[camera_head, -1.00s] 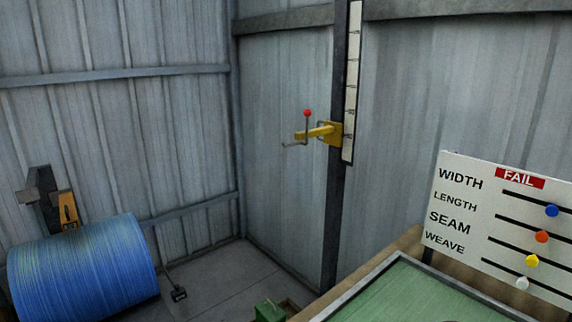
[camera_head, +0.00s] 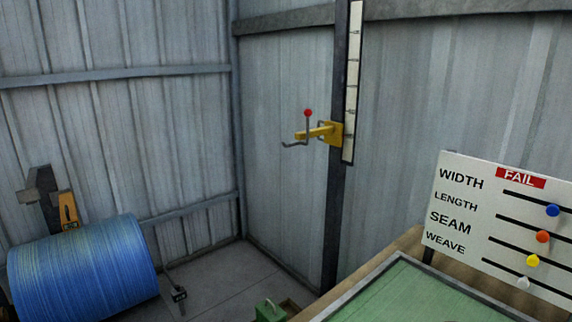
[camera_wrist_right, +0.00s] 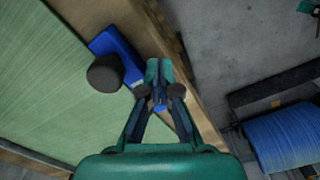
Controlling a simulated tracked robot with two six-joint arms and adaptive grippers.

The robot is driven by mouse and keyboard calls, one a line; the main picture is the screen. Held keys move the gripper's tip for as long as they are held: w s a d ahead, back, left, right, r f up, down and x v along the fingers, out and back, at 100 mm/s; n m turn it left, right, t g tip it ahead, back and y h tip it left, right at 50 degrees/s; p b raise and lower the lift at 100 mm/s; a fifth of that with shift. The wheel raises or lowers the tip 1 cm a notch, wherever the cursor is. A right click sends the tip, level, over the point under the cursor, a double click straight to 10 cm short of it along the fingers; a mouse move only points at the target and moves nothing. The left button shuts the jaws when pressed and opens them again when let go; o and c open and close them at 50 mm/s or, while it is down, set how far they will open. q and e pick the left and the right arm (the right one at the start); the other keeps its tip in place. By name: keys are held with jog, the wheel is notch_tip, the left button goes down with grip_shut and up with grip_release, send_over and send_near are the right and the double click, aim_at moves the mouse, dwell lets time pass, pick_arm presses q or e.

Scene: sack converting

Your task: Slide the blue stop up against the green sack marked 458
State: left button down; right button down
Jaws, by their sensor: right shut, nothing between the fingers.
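The blue stop (camera_wrist_right: 122,56) shows in the right wrist view as a blue bar with a dark round knob (camera_wrist_right: 104,72) beside it. It lies along the edge of a green, finely striped surface (camera_wrist_right: 45,75). I cannot tell whether this surface is a sack, and no 458 mark shows. My right gripper (camera_wrist_right: 159,72) is shut and empty, its fingertips just right of the stop. A little blue also shows between the finger links. Whether the fingers touch the stop is unclear. My left gripper is not in view.
A wooden edge (camera_wrist_right: 205,118) runs beside the stop, with grey floor beyond. In the head view, a green panel with a grey rim (camera_head: 362,287) stands before a sign board (camera_head: 462,212) reading FAIL. A blue roll (camera_head: 80,270) is at left, a yellow bracket (camera_head: 333,133) on the post.

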jog(key=shift+f+b, duration=0.85)
jog(key=shift+f, duration=0.1)
dwell(0.3)
jog(key=shift+r, duration=0.25)
jog(key=shift+w+d+p, duration=0.4)
jog(key=shift+w+d, duration=0.3)
jog(key=shift+d, duration=0.1)
dwell(0.9)
jog(key=shift+a, duration=0.1)
dwell(0.4)
jog(key=shift+s+a+b, duration=0.35)
jog(key=shift+s+a, duration=0.3)
notch_tip(320, 180, up, 8)
jog(key=p, duration=0.6)
